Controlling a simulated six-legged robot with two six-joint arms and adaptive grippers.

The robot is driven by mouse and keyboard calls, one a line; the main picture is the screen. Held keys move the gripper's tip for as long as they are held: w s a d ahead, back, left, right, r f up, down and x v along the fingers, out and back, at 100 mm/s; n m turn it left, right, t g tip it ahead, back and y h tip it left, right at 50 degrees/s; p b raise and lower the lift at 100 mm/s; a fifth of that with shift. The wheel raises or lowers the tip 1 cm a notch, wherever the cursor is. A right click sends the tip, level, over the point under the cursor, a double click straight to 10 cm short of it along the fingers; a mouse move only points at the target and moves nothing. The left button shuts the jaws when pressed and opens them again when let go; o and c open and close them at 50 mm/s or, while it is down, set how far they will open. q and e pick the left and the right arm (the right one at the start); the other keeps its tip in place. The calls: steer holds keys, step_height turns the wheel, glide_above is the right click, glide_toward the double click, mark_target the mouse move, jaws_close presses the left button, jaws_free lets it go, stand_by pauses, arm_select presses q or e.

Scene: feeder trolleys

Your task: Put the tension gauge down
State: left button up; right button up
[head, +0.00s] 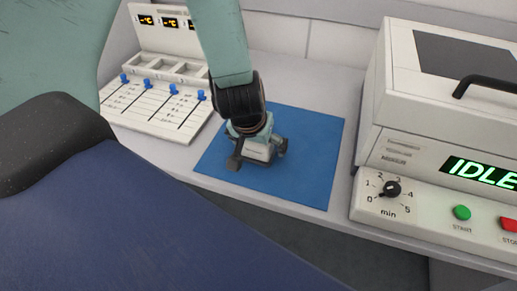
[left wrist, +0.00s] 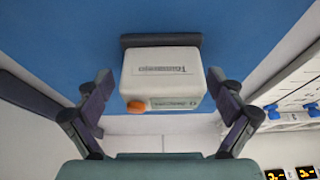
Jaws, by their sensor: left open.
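The tension gauge (head: 258,152) is a small white box on the blue mat (head: 310,150), mostly covered from above by my left gripper (head: 257,156). In the left wrist view the gauge (left wrist: 160,72) shows printed labels, an orange knob and a dark bar along its far side. The left gripper (left wrist: 161,92) is open, with one finger on each side of the gauge and a visible gap to its sides. The gauge appears to rest on the mat. My right gripper is not in view.
A white panel (head: 150,118) with blue sliders and small displays stands left of the mat. A white machine (head: 385,155) with a dial, buttons and an "IDLE" display stands to the right. The right part of the mat is clear. The worktop's front edge lies close below the mat.

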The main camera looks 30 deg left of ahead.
arm_select(q)
steer(key=shift+s+a+r, duration=0.1)
steer(key=shift+s+a, duration=0.05)
steer(key=shift+s, duration=0.05)
steer(key=c, duration=0.4)
steer(key=shift+w, duration=0.15)
steer(key=c, duration=1.4)
step_height(320, 180, up, 10)
steer(key=p, duration=0.7)
